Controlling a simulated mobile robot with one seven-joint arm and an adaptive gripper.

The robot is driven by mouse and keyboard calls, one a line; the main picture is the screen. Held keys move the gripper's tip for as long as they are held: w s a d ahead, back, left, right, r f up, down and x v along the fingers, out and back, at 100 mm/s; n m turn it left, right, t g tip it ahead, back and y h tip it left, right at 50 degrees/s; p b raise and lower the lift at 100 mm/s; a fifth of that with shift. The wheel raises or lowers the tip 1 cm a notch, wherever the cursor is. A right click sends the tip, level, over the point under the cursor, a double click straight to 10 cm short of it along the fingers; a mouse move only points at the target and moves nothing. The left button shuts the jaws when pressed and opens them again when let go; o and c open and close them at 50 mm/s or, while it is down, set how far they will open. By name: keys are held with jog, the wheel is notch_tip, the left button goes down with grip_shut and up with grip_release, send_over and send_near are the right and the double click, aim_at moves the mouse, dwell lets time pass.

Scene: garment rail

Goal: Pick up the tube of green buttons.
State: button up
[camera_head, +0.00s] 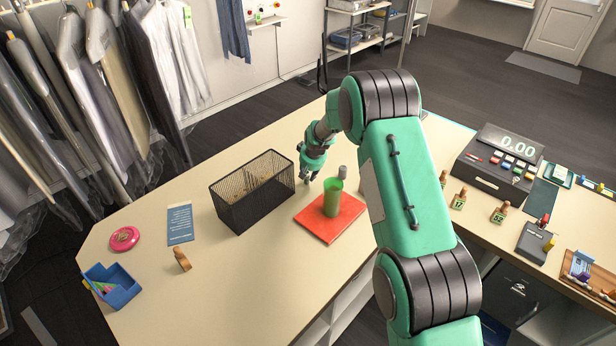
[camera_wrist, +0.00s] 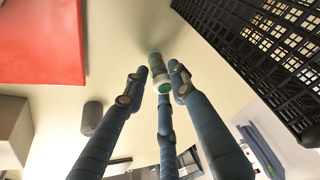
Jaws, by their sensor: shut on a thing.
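The tube of green buttons (camera_wrist: 158,70) shows in the wrist view as a small clear tube with a pale cap and green at its near end. My gripper (camera_wrist: 160,82) has its blue-grey fingers closed around the tube at the fingertips. In the head view my gripper (camera_head: 308,178) points down close to the tabletop, between the black mesh basket and the red mat. The tube cannot be made out there. Whether it touches the table is unclear.
The black mesh basket (camera_head: 232,211) stands close beside my gripper, also in the wrist view (camera_wrist: 240,50). The red mat (camera_head: 314,222) bears a green tumbler (camera_head: 333,198). A small grey cylinder (camera_wrist: 92,116) stands nearby.

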aim_at(308, 173)
jog(key=shift+r, duration=4.8)
